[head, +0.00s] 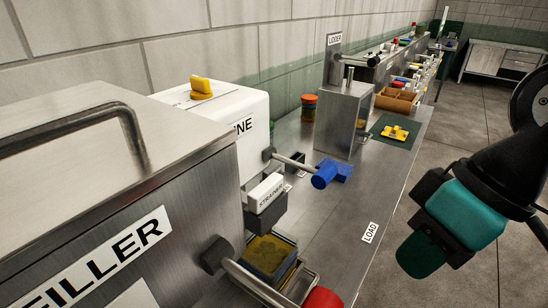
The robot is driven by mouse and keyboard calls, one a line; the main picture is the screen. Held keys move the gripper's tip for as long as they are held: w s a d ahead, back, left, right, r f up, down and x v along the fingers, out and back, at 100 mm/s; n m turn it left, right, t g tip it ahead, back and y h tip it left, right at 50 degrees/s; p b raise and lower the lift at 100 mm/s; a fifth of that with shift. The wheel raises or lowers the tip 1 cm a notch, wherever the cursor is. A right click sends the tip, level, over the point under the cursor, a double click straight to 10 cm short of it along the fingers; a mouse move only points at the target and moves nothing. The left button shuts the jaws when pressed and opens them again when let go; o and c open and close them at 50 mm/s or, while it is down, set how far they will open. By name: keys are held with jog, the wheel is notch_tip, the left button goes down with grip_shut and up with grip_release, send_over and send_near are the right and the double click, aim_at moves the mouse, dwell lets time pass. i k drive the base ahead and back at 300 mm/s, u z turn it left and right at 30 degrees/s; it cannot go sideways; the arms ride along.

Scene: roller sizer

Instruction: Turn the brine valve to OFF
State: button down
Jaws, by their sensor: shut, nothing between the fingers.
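A white box (262,152) stands at center left, with a partly hidden label ending in "INE". A yellow knob (201,88) sits on its top face. A blue T-shaped handle (330,173) sticks out over the bench on a metal rod from the box's front side. No OFF marking can be read, and I cannot tell which of the two is the brine valve. My gripper (420,256), with teal parts, is at the right over the floor, well apart from the box and both handles. It is shut and empty.
The steel filler housing (170,200) with a bar handle fills the near left. A red-ended lever (322,298) juts out at the bottom. A steel unit (347,118) stands behind. The bench by the LOAD label (370,232) is clear.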

aim_at(200, 87)
jog(key=k, duration=1)
jog(key=z, duration=1.7)
jog(key=i, duration=1.2)
jog(key=u, duration=3.15)
jog(key=i, duration=0.5)
jog(key=z, duration=0.1)
